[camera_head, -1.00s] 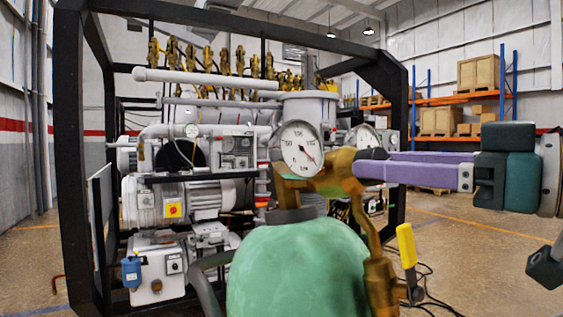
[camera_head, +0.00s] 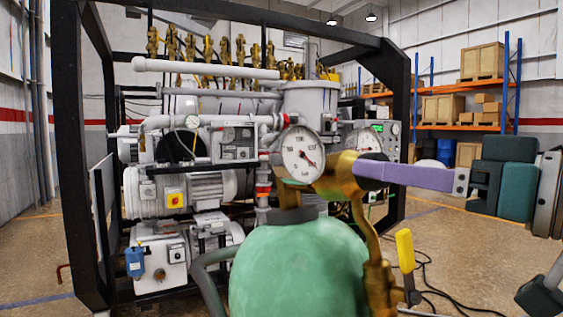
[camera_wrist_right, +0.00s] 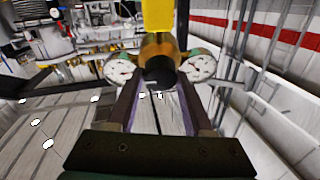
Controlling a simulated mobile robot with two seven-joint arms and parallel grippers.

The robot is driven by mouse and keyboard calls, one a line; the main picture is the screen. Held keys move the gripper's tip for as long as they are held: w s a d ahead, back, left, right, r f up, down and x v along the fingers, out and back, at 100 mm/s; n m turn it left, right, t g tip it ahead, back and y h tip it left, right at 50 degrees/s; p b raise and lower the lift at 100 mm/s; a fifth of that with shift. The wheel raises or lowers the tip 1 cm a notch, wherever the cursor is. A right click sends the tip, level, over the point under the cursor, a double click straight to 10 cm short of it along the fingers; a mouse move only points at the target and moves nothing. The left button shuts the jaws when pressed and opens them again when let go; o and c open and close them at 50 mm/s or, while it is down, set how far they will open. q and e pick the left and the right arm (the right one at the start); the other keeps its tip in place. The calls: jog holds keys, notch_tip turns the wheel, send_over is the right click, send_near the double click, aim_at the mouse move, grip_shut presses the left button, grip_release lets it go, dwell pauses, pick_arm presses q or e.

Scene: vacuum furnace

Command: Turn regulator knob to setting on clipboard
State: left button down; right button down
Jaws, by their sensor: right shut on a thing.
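The brass regulator (camera_head: 338,182) sits on top of the green gas cylinder (camera_head: 298,270). Its front gauge (camera_head: 302,154) faces me with the needle pointing down and right; the digits are too small to read surely. A second gauge (camera_head: 368,138) stands behind it. My right gripper (camera_head: 370,170) reaches in from the right and is shut on the regulator knob, mostly hidden by the fingers. In the right wrist view the dark knob (camera_wrist_right: 160,73) sits between the purple fingers, with a gauge on each side. My left gripper and the clipboard are not in view.
A yellow-handled part (camera_head: 405,250) hangs right of the cylinder. A black frame (camera_head: 72,160) with pumps and pipes stands behind. Cables lie on the floor at right. Shelving with boxes (camera_head: 482,62) stands far back; floor between is mostly clear.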

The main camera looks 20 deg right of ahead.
jog(key=shift+c, duration=1.5)
grip_release()
jog(key=shift+s, duration=0.1)
jog(key=v, duration=0.9)
jog(key=shift+s, duration=0.4)
jog(key=shift+d, duration=0.1)
jog(key=shift+f, duration=0.1)
